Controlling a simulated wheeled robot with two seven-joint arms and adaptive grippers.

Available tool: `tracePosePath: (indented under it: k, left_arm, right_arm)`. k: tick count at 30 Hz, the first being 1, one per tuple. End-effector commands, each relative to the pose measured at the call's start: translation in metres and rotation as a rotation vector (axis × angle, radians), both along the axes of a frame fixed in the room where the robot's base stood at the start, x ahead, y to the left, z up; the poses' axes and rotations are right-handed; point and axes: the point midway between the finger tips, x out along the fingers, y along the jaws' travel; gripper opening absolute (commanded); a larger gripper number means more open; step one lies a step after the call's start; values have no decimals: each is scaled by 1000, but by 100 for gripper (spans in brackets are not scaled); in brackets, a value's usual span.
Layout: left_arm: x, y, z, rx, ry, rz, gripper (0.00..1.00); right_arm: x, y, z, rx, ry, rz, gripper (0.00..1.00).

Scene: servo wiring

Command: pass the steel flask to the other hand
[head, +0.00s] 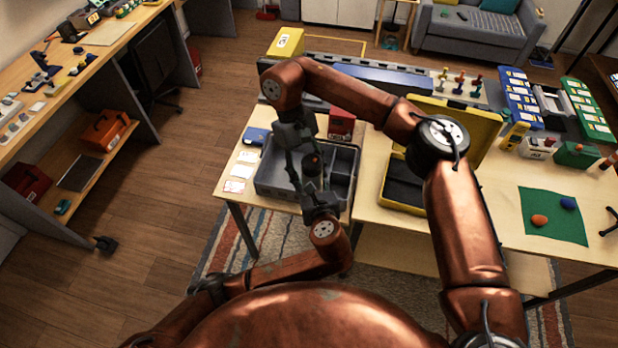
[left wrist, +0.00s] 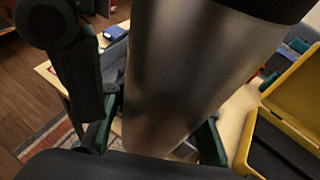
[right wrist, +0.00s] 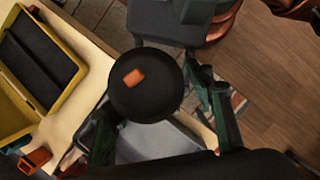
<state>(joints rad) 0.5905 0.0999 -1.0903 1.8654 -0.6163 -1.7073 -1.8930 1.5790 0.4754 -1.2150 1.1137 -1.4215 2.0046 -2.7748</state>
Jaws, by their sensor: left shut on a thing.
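The steel flask (left wrist: 190,75) is a grey metal cylinder with a black top, filling the middle of the left wrist view. My left gripper (left wrist: 155,135) is shut on it, a finger on each side. In the head view the flask's dark cap (head: 312,162) shows above the grey tray, between the two grippers. In the right wrist view I look down on the round black cap (right wrist: 147,86) with an orange mark. My right gripper (right wrist: 160,130) is open, its fingers spread to either side of the cap's line. Whether they touch the flask I cannot tell.
The grey compartment tray (head: 268,182) stands on the table below the grippers. To its right is an open yellow case (head: 402,200) with its lid up. A red box (head: 341,124) stands behind. A green mat (head: 550,232) holds an orange and a blue piece.

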Motion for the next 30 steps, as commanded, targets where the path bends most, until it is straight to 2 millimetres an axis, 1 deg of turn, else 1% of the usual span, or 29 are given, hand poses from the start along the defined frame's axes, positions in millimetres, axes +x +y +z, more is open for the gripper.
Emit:
tracePosePath:
  k: [1, 4, 5, 12, 16, 19, 27, 30]
  left_arm:
    - [0, 0, 1, 0, -2, 0, 0]
    - [0, 1, 0, 1, -1, 2, 0]
    - [1, 1, 0, 1, -1, 3, 0]
    - [1, 3, 0, 2, -1, 6, 0]
    - [1, 3, 0, 3, 0, 6, 0]
    - [1, 3, 0, 3, 1, 7, 0]
    - [1, 3, 0, 3, 1, 7, 0]
    - [1, 3, 0, 3, 1, 7, 0]
  right_arm:
    - [0, 0, 0, 0, 0, 1, 52]
    - [0, -1, 0, -2, 1, -1, 59]
    - [0, -1, 0, -2, 1, -1, 60]
    - [0, -2, 0, -6, 1, -3, 60]
    - [3, 0, 7, -6, -1, -3, 60]
    - [8, 3, 21, -8, -3, -4, 60]
    - [25, 16, 73, -8, -4, -5, 60]
    - [31, 20, 88, -8, -3, -3, 60]
